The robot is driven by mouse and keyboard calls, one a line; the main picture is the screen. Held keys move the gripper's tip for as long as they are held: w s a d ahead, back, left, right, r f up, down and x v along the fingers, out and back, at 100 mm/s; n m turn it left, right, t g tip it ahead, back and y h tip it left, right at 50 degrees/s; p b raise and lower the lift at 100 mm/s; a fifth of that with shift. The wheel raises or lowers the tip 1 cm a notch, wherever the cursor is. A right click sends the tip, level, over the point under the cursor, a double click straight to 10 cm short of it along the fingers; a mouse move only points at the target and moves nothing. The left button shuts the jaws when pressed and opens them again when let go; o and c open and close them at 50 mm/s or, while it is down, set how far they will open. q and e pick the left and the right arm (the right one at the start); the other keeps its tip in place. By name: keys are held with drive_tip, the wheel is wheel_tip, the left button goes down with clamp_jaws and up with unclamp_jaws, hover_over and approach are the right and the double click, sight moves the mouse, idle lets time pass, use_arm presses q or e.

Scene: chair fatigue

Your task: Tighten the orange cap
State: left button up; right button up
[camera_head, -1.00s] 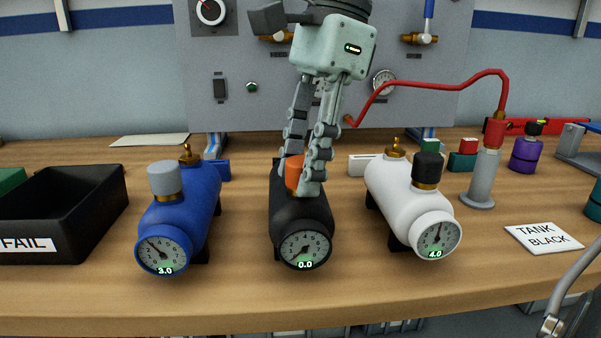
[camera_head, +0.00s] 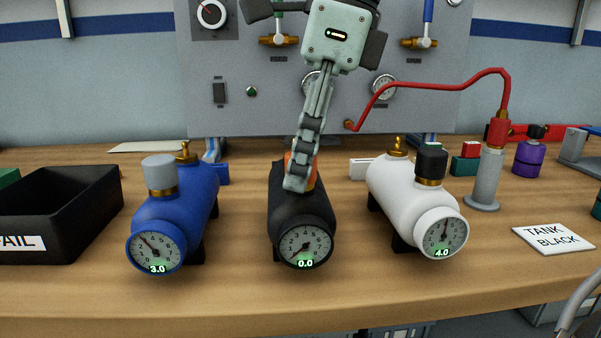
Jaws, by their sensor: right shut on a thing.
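The orange cap (camera_head: 311,180) sits on top of the black tank (camera_head: 302,213), in the middle of the bench. The tank's gauge reads 0.0. My right gripper (camera_head: 298,172) comes down from above and is shut on the orange cap. Its fingers are seen edge-on, one in front of the other, and hide most of the cap. My left gripper does not show.
A blue tank (camera_head: 172,222) reading 3.0 stands to the left, a white tank (camera_head: 412,205) reading 4.0 to the right. A black FAIL bin (camera_head: 85,215) is at far left. A grey post (camera_head: 486,180) with a red hose (camera_head: 430,86) stands right. A "TANK BLACK" card (camera_head: 553,239) lies at front right.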

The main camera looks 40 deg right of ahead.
drive_tip(key=shift+m+b, duration=0.3)
drive_tip(key=shift+m, duration=0.8)
drive_tip(key=shift+f+m+t+h+b, duration=0.15)
drive_tip(key=shift+m+t+h+b, duration=0.2)
drive_tip(key=shift+m+b, duration=0.2)
drive_tip(key=shift+m, duration=0.65)
drive_tip(key=shift+m+h+b, duration=0.35)
drive_tip(key=shift+m, duration=0.45)
drive_tip(key=o, duration=1)
